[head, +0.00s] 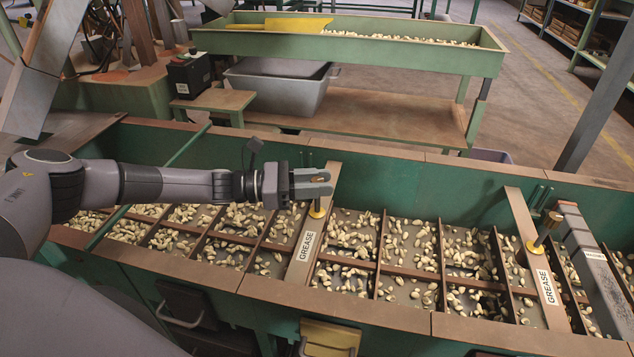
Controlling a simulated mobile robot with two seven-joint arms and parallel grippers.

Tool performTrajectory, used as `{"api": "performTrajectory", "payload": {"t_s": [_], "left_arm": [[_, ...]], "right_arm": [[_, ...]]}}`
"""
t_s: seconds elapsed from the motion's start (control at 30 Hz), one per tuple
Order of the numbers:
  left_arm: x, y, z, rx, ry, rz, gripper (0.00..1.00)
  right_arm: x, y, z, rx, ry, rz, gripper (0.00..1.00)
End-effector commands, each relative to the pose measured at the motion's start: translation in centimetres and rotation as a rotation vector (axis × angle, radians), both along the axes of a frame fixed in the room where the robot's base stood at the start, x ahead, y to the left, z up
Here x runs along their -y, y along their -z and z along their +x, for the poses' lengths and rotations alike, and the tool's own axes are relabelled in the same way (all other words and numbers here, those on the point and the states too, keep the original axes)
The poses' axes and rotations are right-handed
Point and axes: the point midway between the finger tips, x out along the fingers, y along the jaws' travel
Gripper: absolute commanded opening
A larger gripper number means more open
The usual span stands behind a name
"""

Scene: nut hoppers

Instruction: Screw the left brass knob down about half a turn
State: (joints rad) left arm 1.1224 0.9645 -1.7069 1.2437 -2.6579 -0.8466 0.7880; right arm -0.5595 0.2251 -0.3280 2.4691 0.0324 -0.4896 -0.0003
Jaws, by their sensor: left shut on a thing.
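My left gripper (318,183) reaches in from the left over the hopper and is shut on the left brass knob (319,179). Only a little of the knob shows between the fingers. My right gripper is not in view.
The green hopper (420,188) has several compartments of pale nuts below my arm. Dark upright pins (538,197) stand near the right knob, and a grey bar (590,258) lies to its right. A second green trough (400,53) stands behind, with clear floor to its right.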

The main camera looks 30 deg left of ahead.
Motion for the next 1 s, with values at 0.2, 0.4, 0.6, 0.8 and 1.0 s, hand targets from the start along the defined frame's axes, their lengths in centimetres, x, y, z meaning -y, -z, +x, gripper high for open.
{"api": "performTrajectory", "payload": {"t_s": [0.2,0.4,0.6,0.8,1.0], "left_arm": [[-0.04,0.03,0.13,-0.001,0.143,0.002,0.03],[-0.04,0.02,0.13,-0.001,0.243,0.001,0.03],[-0.02,0.00,0.11,-0.001,0.322,-0.001,0.03],[0.04,-0.04,0.07,0.000,0.383,-0.003,0.03],[0.03,-0.08,0.06,0.001,0.420,-0.004,0.03]], "right_arm": [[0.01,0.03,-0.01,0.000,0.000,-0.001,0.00],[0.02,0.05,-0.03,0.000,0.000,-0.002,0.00],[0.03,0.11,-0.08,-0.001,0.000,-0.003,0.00],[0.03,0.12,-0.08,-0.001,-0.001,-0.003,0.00],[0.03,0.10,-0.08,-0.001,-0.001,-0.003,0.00]]}}
